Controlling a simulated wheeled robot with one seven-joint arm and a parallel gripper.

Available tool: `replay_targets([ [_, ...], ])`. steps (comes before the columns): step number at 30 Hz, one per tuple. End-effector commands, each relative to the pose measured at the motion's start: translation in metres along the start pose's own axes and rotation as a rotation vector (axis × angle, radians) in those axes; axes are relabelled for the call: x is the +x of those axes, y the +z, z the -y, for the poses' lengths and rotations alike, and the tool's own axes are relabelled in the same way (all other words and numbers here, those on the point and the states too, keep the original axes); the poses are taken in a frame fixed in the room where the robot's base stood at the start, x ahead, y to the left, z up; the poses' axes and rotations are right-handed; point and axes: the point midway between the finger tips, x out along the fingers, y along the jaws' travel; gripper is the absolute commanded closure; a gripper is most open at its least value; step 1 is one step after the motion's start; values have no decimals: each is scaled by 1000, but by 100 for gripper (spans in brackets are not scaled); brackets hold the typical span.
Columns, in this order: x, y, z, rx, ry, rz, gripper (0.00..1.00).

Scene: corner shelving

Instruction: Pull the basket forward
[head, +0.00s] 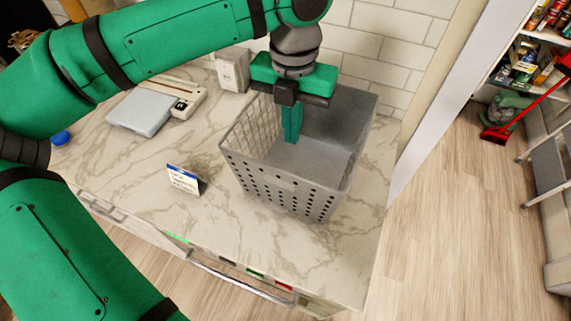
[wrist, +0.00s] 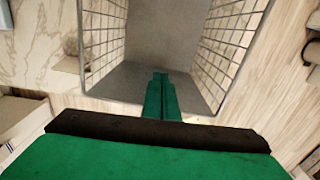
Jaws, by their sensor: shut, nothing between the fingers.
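A grey plastic basket (head: 285,188) with perforated walls stands upright on the marble counter near its right end. My gripper (head: 291,138) points down into the basket's open top, toward its back part. Its green fingers are together with nothing between them. In the wrist view the shut fingers (wrist: 160,85) show over the basket's inside, between its two slotted side walls (wrist: 237,35). The basket looks empty. I cannot tell whether the fingers touch a wall or the floor of the basket.
A small card (head: 183,180) stands on the counter left of the basket. A grey scale-like device (head: 143,111) lies farther left, and a white box (head: 232,70) stands behind. The counter (head: 240,225) is clear in front of the basket. A white-tiled wall (head: 385,60) is behind.

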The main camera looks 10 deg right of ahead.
Motion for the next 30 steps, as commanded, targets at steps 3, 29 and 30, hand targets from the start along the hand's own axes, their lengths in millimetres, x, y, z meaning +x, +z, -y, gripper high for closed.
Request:
replay_targets([
  [3,8,-1,-2,-2,7,-4,100],
  [29,99,-37,-1,-1,3,-1,100],
  [30,99,-38,-1,-1,3,-1,100],
])
